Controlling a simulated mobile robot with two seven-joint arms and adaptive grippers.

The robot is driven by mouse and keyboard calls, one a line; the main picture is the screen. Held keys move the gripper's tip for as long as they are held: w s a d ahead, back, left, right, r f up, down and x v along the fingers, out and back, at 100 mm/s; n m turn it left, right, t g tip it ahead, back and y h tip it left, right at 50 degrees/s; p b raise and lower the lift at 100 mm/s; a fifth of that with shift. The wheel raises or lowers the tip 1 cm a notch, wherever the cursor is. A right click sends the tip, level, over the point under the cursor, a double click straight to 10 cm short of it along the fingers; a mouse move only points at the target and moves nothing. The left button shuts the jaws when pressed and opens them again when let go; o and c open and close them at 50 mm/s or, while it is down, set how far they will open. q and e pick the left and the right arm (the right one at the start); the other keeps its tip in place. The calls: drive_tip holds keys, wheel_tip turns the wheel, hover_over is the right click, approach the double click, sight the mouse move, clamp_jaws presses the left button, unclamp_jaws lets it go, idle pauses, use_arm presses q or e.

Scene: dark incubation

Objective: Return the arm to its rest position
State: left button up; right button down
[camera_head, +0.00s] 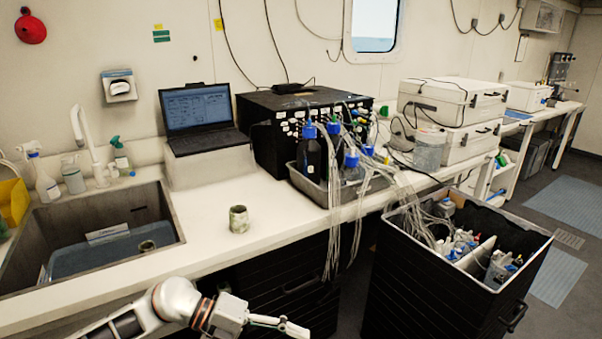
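My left arm comes in from the bottom left, in front of the counter. Its gripper (290,326) points right, low in front of the dark cabinet fronts and below the counter edge. The fingers are seen from the side and partly cut by the bottom edge, so I cannot tell whether they are open or shut. No object shows in them. My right arm and gripper are not in view.
A small greenish-grey cup (239,219) stands on the white counter (205,245). A sink (25,262) is at left, a laptop (200,108) behind. A grey tray (312,187) holds bottles with tubes hanging over the edge. A black bin (425,278) stands right of the gripper.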

use_arm(q)
drive_tip(key=s+d+r+n+t+h, duration=0.2)
drive_tip(key=d+n+h, duration=0.1)
drive_tip(key=d+h, duration=0.15)
drive_tip(key=w+a+f+n+t+y+b, duration=0.2)
drive_tip(key=a+f+n+t, duration=0.1)
drive_tip(key=n+t, duration=0.45)
drive_tip(key=w+a+f+n+t+y+b, duration=0.2)
drive_tip(key=a+f+n+t+y, duration=0.15)
drive_tip(key=n+t, duration=0.45)
drive_tip(key=s+a+f+n+g+y, duration=0.1)
drive_tip(key=s+a+f+n+y, duration=0.2)
drive_tip(key=f, duration=0.4)
drive_tip(key=s+a+f+n+g+y+b, duration=0.1)
drive_tip(key=s+a+f+n+g+y, duration=0.1)
drive_tip(key=s+a+f+n, duration=0.3)
drive_tip(key=s+a+f+n+g+y, duration=0.2)
drive_tip(key=s+a+f+n+y, duration=0.2)
drive_tip(key=s+a+f, duration=0.3)
wheel_tip(320, 180, down, 4)
drive_tip(key=shift+a+f+b, duration=0.15)
drive_tip(key=shift+f+b, duration=0.05)
drive_tip(key=shift+b, duration=0.2)
drive_tip(key=shift+s+g, duration=0.1)
drive_tip(key=shift+g, duration=0.15)
